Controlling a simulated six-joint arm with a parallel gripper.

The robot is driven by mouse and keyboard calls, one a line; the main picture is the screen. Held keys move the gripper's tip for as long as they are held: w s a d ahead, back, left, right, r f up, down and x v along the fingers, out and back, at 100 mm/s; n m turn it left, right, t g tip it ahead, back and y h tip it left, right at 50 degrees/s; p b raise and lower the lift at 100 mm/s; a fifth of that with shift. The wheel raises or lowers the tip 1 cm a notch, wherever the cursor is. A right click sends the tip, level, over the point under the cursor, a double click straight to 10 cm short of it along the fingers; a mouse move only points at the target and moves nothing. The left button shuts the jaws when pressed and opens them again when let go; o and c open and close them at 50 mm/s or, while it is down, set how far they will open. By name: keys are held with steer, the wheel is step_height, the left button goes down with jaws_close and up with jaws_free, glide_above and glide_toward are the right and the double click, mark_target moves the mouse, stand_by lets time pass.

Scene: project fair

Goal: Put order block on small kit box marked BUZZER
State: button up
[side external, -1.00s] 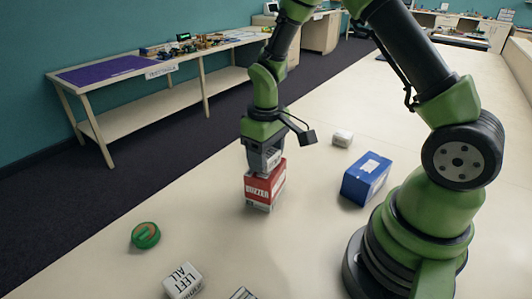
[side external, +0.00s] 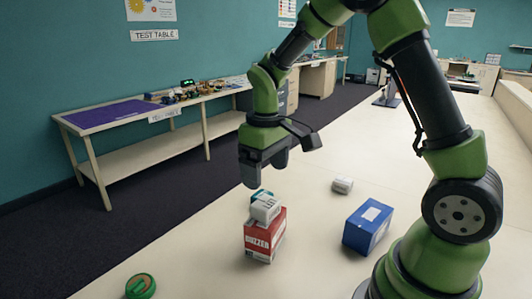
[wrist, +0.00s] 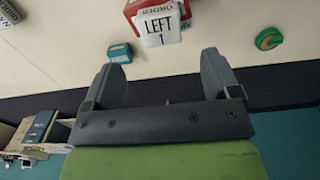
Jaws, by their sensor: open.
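The red kit box (side external: 262,240) marked BUZZER stands on the pale table in the side view. A small white block (side external: 266,208) rests on its top, somewhat askew, with a green part showing behind it. In the wrist view this block (wrist: 159,28) reads LEFT 1, with ORDER on its edge, and red of the box (wrist: 186,20) shows around it. My gripper (side external: 265,178) is open and empty above the block, clear of it. Its spread fingers also show in the wrist view (wrist: 165,54), with the block beyond the tips.
A blue box (side external: 368,225) stands right of the red box, near my arm's base. A small white block (side external: 342,185) lies behind. A green round object (side external: 140,287) lies at front left. A side bench (side external: 150,115) stands beyond the table's left edge.

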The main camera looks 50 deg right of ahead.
steer(key=s+a+r+m+t, duration=0.2)
steer(key=s+a+r+t, duration=0.2)
steer(key=s+r, duration=0.6)
steer(key=s+a+r+m+t+y, duration=0.2)
steer(key=s+r+t, duration=0.1)
steer(key=s, duration=0.2)
steer(key=shift+s+a, duration=0.2)
steer(key=shift+s, duration=0.15)
